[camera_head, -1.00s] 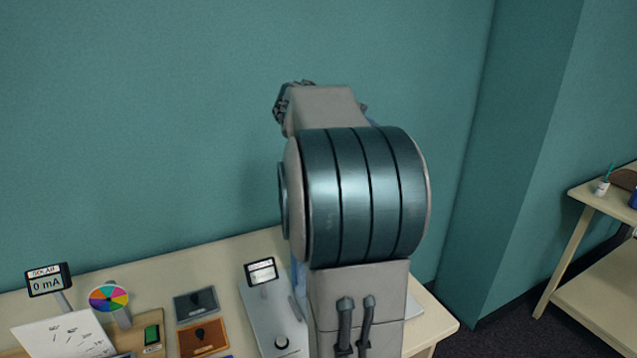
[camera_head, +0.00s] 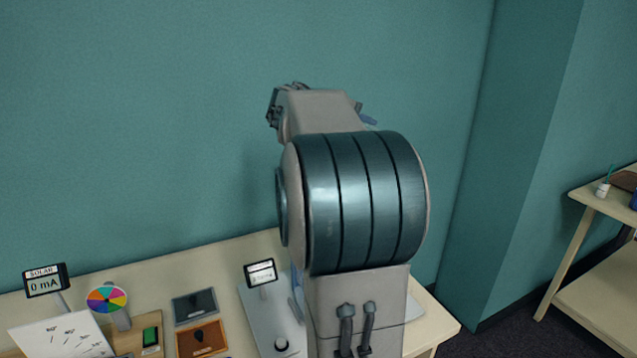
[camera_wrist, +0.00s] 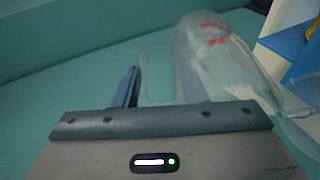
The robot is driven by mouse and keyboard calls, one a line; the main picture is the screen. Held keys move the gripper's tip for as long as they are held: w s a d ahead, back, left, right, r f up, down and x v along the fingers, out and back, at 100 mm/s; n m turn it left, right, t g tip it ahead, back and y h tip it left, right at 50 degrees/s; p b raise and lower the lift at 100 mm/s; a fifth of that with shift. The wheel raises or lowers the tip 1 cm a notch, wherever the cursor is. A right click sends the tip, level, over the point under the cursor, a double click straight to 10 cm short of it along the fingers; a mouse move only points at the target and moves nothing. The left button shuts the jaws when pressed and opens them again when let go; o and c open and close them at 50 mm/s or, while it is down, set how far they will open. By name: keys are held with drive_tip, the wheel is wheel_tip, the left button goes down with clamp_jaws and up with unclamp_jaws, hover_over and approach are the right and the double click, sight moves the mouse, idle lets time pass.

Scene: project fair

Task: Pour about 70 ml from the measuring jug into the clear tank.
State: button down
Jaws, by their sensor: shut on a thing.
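The measuring jug (camera_wrist: 215,60) is clear, with red marks, in the upper middle and right of the wrist view. It looks tilted in that picture; its true tilt and its liquid level I cannot tell. My gripper (camera_wrist: 160,82) is shut on the jug, apparently by its handle; one blue finger shows plainly, the other is hard to make out through the clear wall. In the head view my arm hides the jug and most of the gripper. I cannot make out the clear tank for certain; my arm covers that part of the table.
A grey stand with a small display (camera_head: 261,273) is left of my arm on the table (camera_head: 215,262). Further left are a solar meter (camera_head: 45,281), a colour wheel (camera_head: 107,299) and dark and brown plates. The wall is behind. Another table (camera_head: 587,303) stands at right.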

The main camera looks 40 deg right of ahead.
drive_tip(key=shift+r, duration=0.15)
drive_tip(key=shift+s+d+y+p, duration=0.1)
drive_tip(key=shift+d+y+p, duration=0.3)
drive_tip(key=shift+p, duration=0.7)
drive_tip(key=p, duration=0.1)
drive_tip(key=f+y, duration=0.1)
drive_tip(key=d+f+y+p, duration=0.1)
drive_tip(key=shift+s+m+t+p, duration=0.25)
drive_tip(key=shift+m+t+p, duration=0.05)
drive_tip(key=shift+t, duration=0.1)
drive_tip(key=shift+f, duration=0.4)
drive_tip(key=shift+y, duration=0.3)
drive_tip(key=shift+s+d+f+y+p, duration=0.1)
drive_tip(key=shift+d+f+y+p, duration=0.25)
drive_tip(key=shift+p, duration=0.8)
drive_tip(key=shift+s+d+f+m+t+y, duration=0.1)
drive_tip(key=shift+d+f+m+t+y, duration=0.25)
drive_tip(key=shift+y, duration=0.4)
drive_tip(key=shift+r, duration=0.15)
